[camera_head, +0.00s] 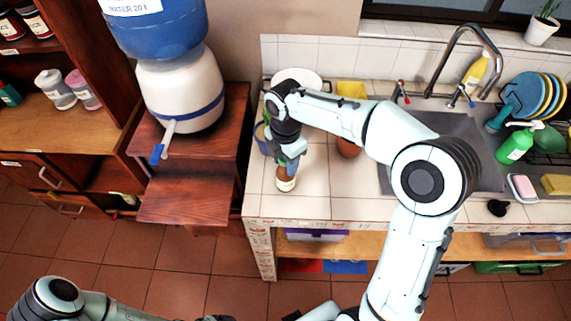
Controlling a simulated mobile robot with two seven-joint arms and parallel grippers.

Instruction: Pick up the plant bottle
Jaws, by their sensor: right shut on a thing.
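A small brown bottle with a pale lower part, which I take to be the plant bottle (285,183), is at the left end of the tiled counter (328,207), near its front edge. My right gripper (289,165) comes down from above and is shut on its upper part. The gripper hides the bottle's top, and I cannot tell whether its base touches the counter.
A blue pot (262,139) stands behind-left of the gripper, and a terracotta pot (348,147) to its right. A water dispenser (182,95) stands left. Clear counter lies right of the bottle.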

